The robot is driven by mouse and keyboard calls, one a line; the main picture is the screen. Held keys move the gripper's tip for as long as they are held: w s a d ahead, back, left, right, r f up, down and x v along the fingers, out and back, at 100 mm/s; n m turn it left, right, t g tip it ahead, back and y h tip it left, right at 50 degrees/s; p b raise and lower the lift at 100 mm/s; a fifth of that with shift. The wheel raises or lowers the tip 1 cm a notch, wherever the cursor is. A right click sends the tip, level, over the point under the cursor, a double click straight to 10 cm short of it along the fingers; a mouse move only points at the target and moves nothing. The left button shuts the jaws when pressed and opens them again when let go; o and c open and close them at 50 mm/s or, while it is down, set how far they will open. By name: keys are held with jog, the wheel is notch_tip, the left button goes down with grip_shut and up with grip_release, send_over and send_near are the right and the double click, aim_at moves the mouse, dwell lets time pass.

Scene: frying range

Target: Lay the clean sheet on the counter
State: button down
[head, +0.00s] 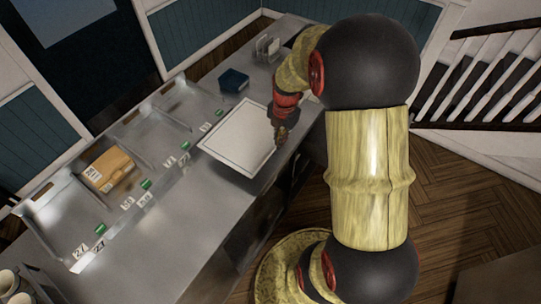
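A pale, flat rectangle with a thin raised-looking rim (238,138) lies on the steel counter (190,215); I cannot tell whether it is the clean sheet, a tray or a sheet inside a tray. My gripper (281,140) points down at the rectangle's right edge, near the counter's front side. Its fingers are small and dark here, so I cannot tell whether they are open or touch the rectangle. My arm hides part of the counter's far right end.
Shallow steel bays with number labels and green tags line the counter's left side. One holds a brown labelled box (109,169). A dark blue container (233,81) and a small upright rack (267,47) stand beyond the rectangle. Pale cups (10,282) stand at lower left.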

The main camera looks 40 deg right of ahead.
jog(key=a+f, duration=0.1)
jog(key=f, duration=0.1)
jog(key=a+f, duration=0.1)
jog(key=a, duration=0.1)
jog(key=shift+w+f, duration=0.2)
jog(key=shift+f, duration=0.15)
jog(key=shift+w+a+f, duration=0.1)
jog(key=shift+f, duration=1.55)
jog(key=shift+f+b, duration=0.1)
jog(key=shift+b, duration=0.2)
jog(key=c, duration=2.4)
grip_release()
jog(key=o, duration=0.3)
jog(key=shift+o, duration=0.3)
